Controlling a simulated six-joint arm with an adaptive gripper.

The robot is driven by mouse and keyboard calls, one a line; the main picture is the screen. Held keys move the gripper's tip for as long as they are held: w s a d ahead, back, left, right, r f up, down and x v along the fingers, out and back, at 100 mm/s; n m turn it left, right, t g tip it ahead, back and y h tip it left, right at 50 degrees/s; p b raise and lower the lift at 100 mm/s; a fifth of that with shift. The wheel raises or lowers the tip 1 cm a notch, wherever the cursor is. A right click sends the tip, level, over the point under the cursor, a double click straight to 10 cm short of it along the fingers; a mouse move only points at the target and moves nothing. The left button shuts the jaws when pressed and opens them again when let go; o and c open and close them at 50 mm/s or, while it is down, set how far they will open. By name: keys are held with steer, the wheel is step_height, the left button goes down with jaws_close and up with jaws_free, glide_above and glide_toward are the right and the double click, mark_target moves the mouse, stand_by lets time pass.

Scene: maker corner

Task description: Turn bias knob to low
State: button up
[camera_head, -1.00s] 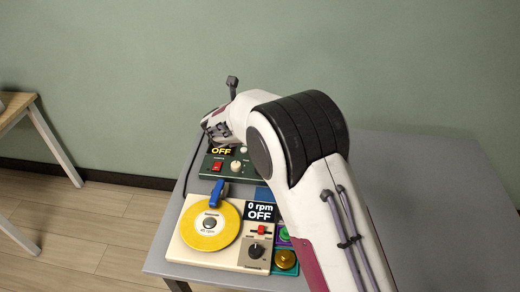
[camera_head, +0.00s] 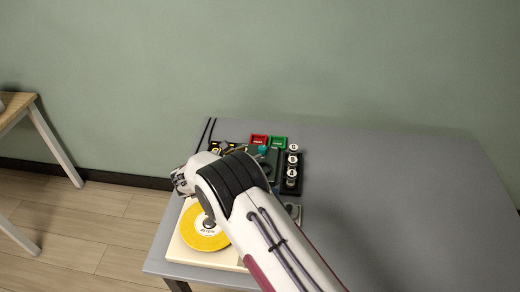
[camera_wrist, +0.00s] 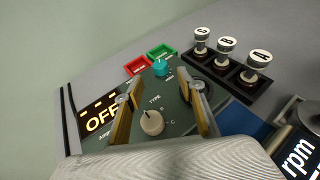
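In the wrist view a dark green panel (camera_wrist: 178,118) carries a teal knob (camera_wrist: 161,68), a cream knob (camera_wrist: 151,122) marked TYPE and a lit OFF display (camera_wrist: 101,119). The teal knob's small label is too small to read surely; it may be the bias knob. My gripper (camera_wrist: 162,69) is open, its two fingers spread either side of the teal knob. I cannot tell whether they touch it. In the head view the panel (camera_head: 273,158) is mostly behind my arm, and my fingertips are hidden.
A red tray (camera_wrist: 138,66) and a green tray (camera_wrist: 161,51) lie beyond the panel. A black rack (camera_wrist: 221,66) with white-topped pieces stands right of it. A turntable with a yellow disc (camera_head: 203,236) is at the front. The grey table (camera_head: 400,215) is clear on the right.

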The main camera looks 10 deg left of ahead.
mark_target(261, 149)
steer(key=shift+w, duration=0.1)
steer(key=shift+x, duration=3.85)
steer(key=c, duration=1.1)
